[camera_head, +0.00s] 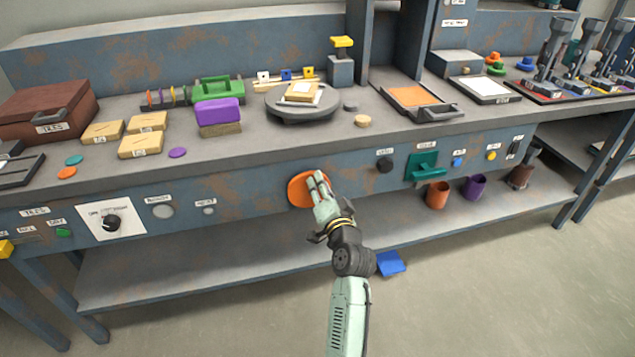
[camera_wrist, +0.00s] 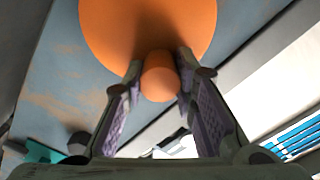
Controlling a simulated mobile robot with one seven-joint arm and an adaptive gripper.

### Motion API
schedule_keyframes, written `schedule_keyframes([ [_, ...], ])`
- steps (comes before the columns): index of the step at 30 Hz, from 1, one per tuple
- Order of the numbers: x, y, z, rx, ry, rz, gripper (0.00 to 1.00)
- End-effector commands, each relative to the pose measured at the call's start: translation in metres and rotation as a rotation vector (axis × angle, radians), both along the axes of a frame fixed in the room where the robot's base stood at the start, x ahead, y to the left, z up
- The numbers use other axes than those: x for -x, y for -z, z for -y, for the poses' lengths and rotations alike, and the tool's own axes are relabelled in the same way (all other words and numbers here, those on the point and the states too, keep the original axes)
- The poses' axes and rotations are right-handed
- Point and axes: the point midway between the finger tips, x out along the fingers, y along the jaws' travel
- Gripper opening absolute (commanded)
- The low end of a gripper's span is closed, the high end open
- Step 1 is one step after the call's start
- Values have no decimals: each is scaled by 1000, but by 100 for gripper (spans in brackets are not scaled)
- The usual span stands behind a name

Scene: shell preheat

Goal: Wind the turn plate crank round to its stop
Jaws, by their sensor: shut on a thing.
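The turn plate crank is an orange disc (camera_head: 299,190) on the front panel of the bench, below the turn plate. In the wrist view the disc (camera_wrist: 150,30) fills the top, and its round orange knob (camera_wrist: 160,80) sits between my fingers. My gripper (camera_head: 319,184) is shut on the knob, with both fingertips against its sides. In the head view my fingers hide the knob and part of the disc. The round grey turn plate (camera_head: 302,113) stands on the bench top above the crank, with a pale wooden block (camera_head: 302,91) on it.
A dark knob (camera_head: 384,165) and a teal bracket (camera_head: 424,165) are on the panel right of the crank. A white dial plate (camera_head: 110,221) is to the left. A blue object (camera_head: 390,263) is low behind my arm.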

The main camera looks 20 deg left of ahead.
Motion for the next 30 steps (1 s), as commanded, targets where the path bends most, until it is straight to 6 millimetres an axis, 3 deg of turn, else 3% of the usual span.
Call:
schedule_keyframes([
  [30, -11, 33, 17, -727, 4, -496, 0],
])
